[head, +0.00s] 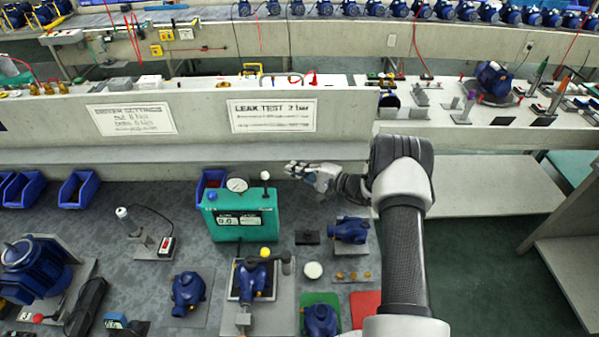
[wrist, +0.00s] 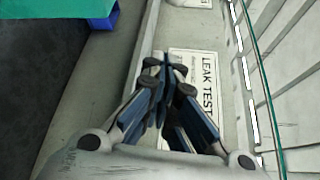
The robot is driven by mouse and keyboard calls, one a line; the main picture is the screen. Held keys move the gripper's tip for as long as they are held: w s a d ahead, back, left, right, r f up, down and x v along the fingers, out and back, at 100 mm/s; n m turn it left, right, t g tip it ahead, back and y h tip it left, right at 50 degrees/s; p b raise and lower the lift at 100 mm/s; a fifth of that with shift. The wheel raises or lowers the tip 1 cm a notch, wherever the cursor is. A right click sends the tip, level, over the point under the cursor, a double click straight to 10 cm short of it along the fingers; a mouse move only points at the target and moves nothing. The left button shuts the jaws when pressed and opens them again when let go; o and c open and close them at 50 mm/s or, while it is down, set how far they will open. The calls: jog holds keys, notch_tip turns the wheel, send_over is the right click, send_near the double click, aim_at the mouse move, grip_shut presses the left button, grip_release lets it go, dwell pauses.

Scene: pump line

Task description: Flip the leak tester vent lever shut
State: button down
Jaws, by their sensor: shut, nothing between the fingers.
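The leak tester (head: 226,227) is a teal box on the grey bench, with a round dial gauge (head: 237,185) on top and a dark display on its front. A short upright lever with a pale ball knob (head: 265,175) stands at the top right of the tester; I take it for the vent lever. My gripper (head: 288,169) is shut and empty, just right of the knob in the picture and apart from it. In the wrist view the closed fingers (wrist: 165,62) point away from me. A teal surface, likely the tester (wrist: 58,8), shows at the top left; the lever is not visible there.
A concrete ledge with a "LEAK TEST 2 bar" sign (head: 272,115) runs behind the tester; the sign also shows in the wrist view (wrist: 207,85). A blue bin (head: 211,182) stands behind the tester. Blue pumps (head: 188,289) and a fixture (head: 253,282) lie in front.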

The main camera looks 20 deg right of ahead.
aim_at(265, 183)
jog(key=shift+w+a+r, duration=0.1)
jog(key=shift+w+a, duration=0.1)
jog(key=shift+a, duration=1.3)
jog(key=shift+w+a, duration=0.2)
jog(key=shift+a, duration=1.25)
jog(key=shift+b, duration=0.6)
jog(key=shift+s+r+n+b, duration=0.2)
jog(key=shift+n+b, duration=0.1)
jog(key=shift+n, duration=0.1)
jog(key=shift+s+a+n+t+y+b, duration=0.1)
jog(key=shift+s+n+t+y+b, duration=0.15)
jog(key=shift+b, duration=0.5)
jog(key=s+b, duration=0.1)
jog(key=b, duration=0.1)
jog(key=s+a+r+n+t+b, duration=0.1)
jog(key=s+b, duration=0.1)
jog(key=b, duration=0.1)
jog(key=s+n+y+b, duration=0.1)
jog(key=s+b, duration=0.1)
jog(key=b, duration=0.1)
jog(key=shift+s+a+r+n, duration=0.1)
jog(key=shift+a+r+n, duration=0.2)
jog(key=shift+a, duration=0.1)
